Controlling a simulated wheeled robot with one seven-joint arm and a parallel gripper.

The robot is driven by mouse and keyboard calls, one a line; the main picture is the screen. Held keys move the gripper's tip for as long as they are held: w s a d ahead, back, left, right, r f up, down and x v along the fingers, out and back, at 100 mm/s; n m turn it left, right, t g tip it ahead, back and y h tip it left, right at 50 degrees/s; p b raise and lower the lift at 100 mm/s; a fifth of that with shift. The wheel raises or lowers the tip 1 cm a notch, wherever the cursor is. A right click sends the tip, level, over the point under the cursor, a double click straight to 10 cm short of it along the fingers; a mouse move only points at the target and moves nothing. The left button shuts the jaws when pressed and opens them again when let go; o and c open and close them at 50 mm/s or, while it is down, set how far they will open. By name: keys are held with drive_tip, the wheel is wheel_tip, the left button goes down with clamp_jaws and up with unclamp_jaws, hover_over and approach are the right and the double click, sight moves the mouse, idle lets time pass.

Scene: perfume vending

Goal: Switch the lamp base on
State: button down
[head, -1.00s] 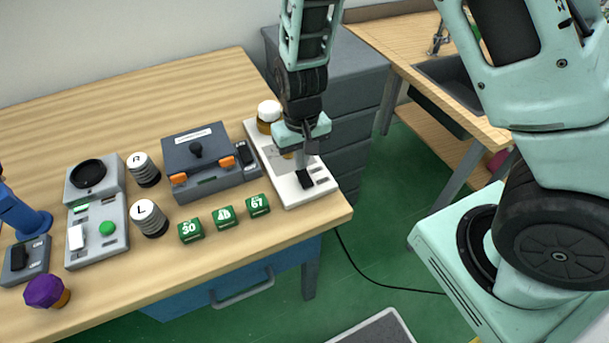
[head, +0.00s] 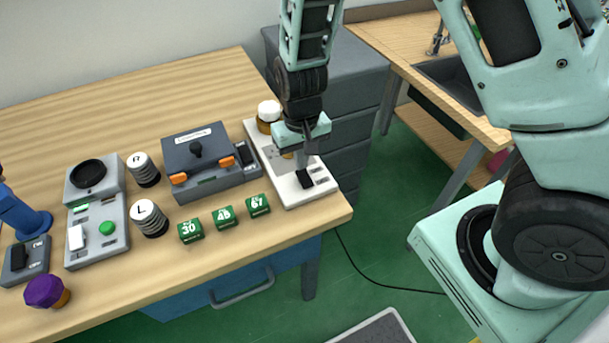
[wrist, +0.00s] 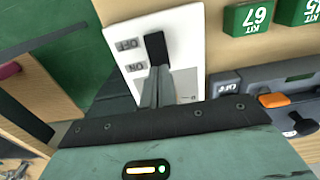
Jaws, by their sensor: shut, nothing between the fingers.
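A white base plate (head: 275,165) lies at the table's right end. It carries a black rocker switch (head: 305,180), which also shows in the wrist view (wrist: 156,46) beside OFF and ON labels. My gripper (head: 303,167) is shut and empty, pointing down over the plate at the switch. In the wrist view its closed fingertips (wrist: 157,72) are at the ON end of the switch; I cannot tell whether they touch it. Which way the rocker is tipped is unclear. An amber jar with a white cap (head: 269,112) stands at the plate's far end, partly hidden by my gripper.
A grey box with orange latches (head: 200,158) stands close left of the plate. Green numbered cubes (head: 224,217) sit in front of it. A blue object with a dark switch box (head: 25,262) stands at the far left. The table's right edge is close to the plate.

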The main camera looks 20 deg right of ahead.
sight(302, 172)
drive_tip(key=shift+f+b, duration=0.75)
drive_tip(key=shift+f, duration=0.3)
idle(0.6)
drive_tip(key=shift+r, duration=0.1)
wheel_tip(302, 172, up, 7)
drive_tip(key=p, duration=0.6)
drive_tip(key=shift+p, duration=0.3)
idle(0.4)
drive_tip(key=s+a+r+n+y+b, duration=0.15)
drive_tip(key=s+a+r+n, duration=0.25)
drive_tip(key=s+a+r, duration=0.5)
drive_tip(key=s+d+r+n, duration=0.2)
drive_tip(key=s+r, duration=0.5)
drive_tip(key=s, duration=0.4)
drive_tip(key=shift+d+r+n+h, duration=0.15)
drive_tip(key=shift+d+n+h, duration=0.25)
drive_tip(key=shift+n, duration=0.5)
